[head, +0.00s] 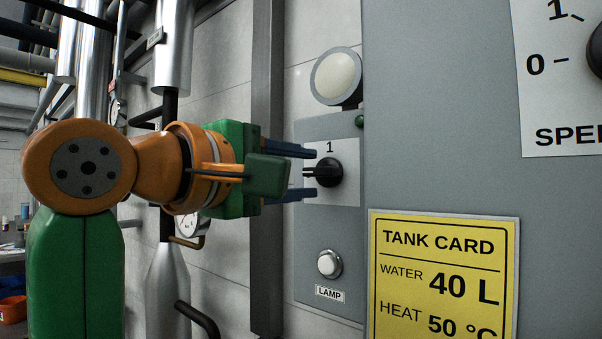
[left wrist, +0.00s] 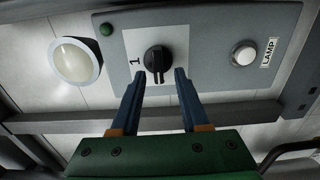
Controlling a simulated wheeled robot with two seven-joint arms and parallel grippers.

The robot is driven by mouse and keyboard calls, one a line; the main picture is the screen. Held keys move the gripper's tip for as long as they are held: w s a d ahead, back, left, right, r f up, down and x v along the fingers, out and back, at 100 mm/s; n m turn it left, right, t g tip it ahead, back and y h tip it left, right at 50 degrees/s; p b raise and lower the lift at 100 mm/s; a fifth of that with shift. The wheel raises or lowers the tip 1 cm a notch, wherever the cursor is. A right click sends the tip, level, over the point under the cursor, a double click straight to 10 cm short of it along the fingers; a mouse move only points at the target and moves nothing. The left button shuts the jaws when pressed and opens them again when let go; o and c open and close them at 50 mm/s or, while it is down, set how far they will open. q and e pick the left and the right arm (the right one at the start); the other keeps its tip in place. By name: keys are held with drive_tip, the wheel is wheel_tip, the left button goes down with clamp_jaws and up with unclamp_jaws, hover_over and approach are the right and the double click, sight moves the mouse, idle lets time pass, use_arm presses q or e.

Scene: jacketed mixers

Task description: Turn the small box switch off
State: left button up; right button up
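The small box switch is a black rotary knob (head: 328,172) on a white plate with a "1" printed above it, on a grey box. In the left wrist view the knob (left wrist: 158,60) shows with the "1" to its left. My left gripper (head: 292,171) comes in from the left. Its blue fingers are open and empty, with the tips close to the knob's near side, one above and one below it in the head view. In the left wrist view the left gripper (left wrist: 160,74) has a clear gap between its tips. The knob's pointing direction is hard to tell. My right gripper is out of view.
Below the knob is a lamp button (head: 329,263) labelled LAMP. Above are a round pale lamp (head: 337,77) and a small green light (head: 360,121). A yellow tank card (head: 444,290) and a speed dial plate (head: 565,80) are on the large grey panel. Pipes stand behind my left arm.

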use_arm(q)
drive_tip(key=shift+s, duration=0.1)
drive_tip(key=b+v, duration=0.3)
drive_tip(key=v, duration=0.4)
drive_tip(key=shift+b, duration=0.35)
